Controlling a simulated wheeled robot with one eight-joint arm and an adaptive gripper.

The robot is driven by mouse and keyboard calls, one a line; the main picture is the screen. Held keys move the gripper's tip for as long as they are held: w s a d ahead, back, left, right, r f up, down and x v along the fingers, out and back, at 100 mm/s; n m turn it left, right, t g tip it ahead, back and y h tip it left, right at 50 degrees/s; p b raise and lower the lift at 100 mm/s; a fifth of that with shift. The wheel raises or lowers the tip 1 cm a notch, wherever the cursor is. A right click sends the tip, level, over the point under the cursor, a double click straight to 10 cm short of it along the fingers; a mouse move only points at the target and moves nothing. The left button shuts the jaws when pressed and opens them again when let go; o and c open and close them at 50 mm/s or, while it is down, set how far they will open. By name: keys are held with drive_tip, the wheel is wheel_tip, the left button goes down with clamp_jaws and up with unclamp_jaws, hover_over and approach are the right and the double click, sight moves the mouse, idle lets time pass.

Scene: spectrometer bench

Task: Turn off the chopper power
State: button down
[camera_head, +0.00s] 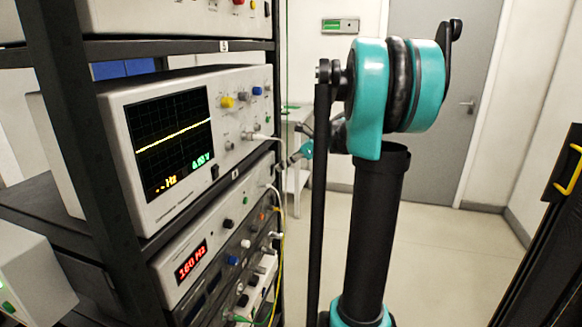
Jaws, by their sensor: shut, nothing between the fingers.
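A box with a lit red display reading about "160 Hz" (192,262), apparently the chopper controller, sits on the rack below the oscilloscope. Its sloping front panel carries several small knobs and connectors, including a black knob (228,224). I cannot tell which control is its power switch. My gripper (284,164) shows small beside the rack's right edge, to the right of the panels. Its fingers point left, look shut and hold nothing. My arm partly hides the wrist behind it. I cannot tell whether the fingertips touch anything.
An oscilloscope (174,140) with a yellow trace stands on the shelf above. White and yellow cables (282,225) hang along the rack's right side. A dark rack post (75,120) stands at the left. A grey door (440,80) and open floor (450,260) lie behind my arm.

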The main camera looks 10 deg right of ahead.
drive_tip(key=shift+a, duration=0.1)
drive_tip(key=shift+w+a+r, duration=0.15)
drive_tip(key=shift+w+a, duration=0.05)
drive_tip(key=shift+a, duration=0.1)
drive_tip(key=shift+r, duration=0.15)
drive_tip(key=shift+r, duration=0.65)
